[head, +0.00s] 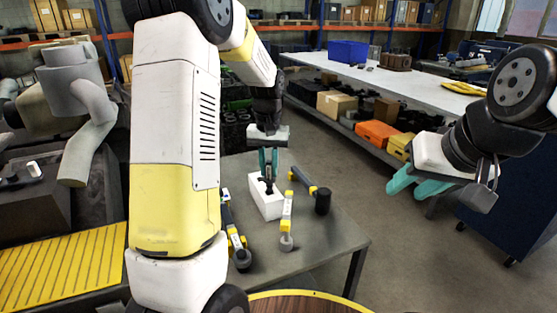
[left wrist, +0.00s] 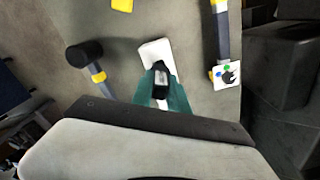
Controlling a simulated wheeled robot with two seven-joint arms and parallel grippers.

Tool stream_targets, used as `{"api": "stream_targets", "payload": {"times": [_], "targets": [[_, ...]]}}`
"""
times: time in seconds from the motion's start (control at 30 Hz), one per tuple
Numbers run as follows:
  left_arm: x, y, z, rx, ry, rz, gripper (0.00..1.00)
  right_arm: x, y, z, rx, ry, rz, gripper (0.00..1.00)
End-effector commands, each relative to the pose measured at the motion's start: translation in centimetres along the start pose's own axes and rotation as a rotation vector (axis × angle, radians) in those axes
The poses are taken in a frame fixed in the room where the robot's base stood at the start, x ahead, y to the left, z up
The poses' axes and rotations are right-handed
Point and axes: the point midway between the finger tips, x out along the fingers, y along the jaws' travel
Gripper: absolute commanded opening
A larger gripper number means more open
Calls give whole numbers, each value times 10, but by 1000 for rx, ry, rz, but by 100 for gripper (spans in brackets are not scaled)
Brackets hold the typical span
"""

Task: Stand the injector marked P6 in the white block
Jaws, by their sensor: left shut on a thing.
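My left gripper (head: 268,168) has its teal fingers shut on a dark, slim part, probably an injector, directly over the white block (head: 264,204). The held part (left wrist: 161,84) shows a pale and black end between the fingers in the left wrist view. Its lower end is at the block's top; I cannot tell whether it is seated in a hole. No P6 marking is readable. My right gripper (head: 416,182) is open and empty, away from the table.
A black-headed mallet (head: 322,200) lies on the grey table (head: 325,240) right of the block. A white bench (head: 400,84) with a blue bin (head: 348,51) stands behind. Yellow ribbed plate (head: 65,262) is at left. Floor between table and bench is clear.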

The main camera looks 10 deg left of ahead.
Motion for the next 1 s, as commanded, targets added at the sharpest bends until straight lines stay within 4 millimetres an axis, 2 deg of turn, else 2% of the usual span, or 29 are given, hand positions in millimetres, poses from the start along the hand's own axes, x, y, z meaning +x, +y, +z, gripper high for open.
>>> {"api": "stream_targets", "payload": {"times": [1.0], "targets": [[35, 0, 0, 0, 1, 0, 0, 0, 0, 0, 0, 0, 0, 38]]}}
